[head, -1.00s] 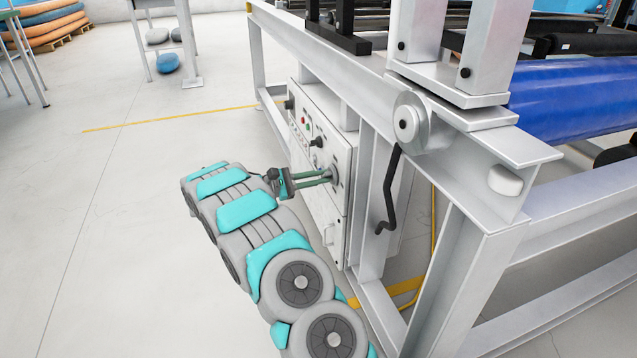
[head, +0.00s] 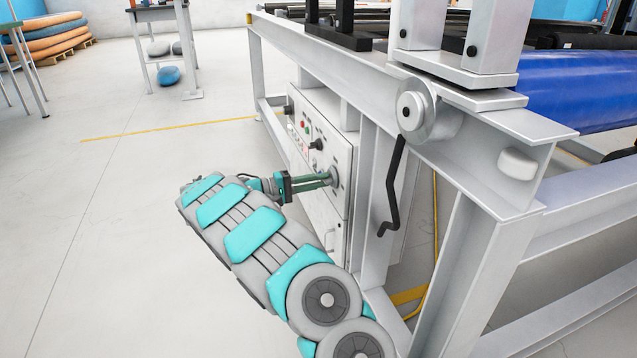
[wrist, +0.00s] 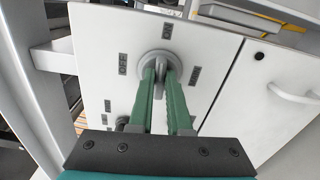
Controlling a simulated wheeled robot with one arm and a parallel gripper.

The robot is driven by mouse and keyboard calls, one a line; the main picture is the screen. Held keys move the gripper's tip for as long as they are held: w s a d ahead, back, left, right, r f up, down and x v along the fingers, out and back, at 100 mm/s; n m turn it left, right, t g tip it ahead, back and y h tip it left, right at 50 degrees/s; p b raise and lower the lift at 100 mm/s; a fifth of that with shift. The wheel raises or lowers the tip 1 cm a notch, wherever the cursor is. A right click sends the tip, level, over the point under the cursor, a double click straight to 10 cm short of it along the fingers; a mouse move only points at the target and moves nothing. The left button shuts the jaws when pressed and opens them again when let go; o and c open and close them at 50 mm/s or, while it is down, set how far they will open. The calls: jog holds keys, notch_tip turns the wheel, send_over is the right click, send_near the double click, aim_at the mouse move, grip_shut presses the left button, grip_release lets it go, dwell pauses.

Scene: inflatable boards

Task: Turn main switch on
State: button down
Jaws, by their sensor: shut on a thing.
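The main switch (wrist: 157,55) is a grey round rotary knob with a raised grip bar on a white cabinet door. In the head view the switch (head: 334,177) is at the near end of the control panel (head: 328,138). My gripper (wrist: 161,74) has its two green fingers on either side of the grip bar, shut on it. In the head view my gripper (head: 327,180) reaches the switch from the left. The fingers hide part of the knob.
Other knobs and coloured buttons (head: 304,124) sit farther along the panel. A black crank handle (head: 392,190) hangs right of the cabinet on the grey machine frame (head: 480,260). A cabinet handle (wrist: 292,93) shows right in the wrist view.

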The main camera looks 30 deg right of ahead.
jog(key=shift+s+f+m, duration=0.1)
jog(key=shift+m, duration=0.6)
jog(key=c, duration=0.9)
grip_release()
jog(key=shift+o, duration=0.2)
jog(key=shift+a, duration=0.1)
jog(key=p+v, duration=0.1)
jog(key=v, duration=0.6)
jog(key=shift+a, duration=0.35)
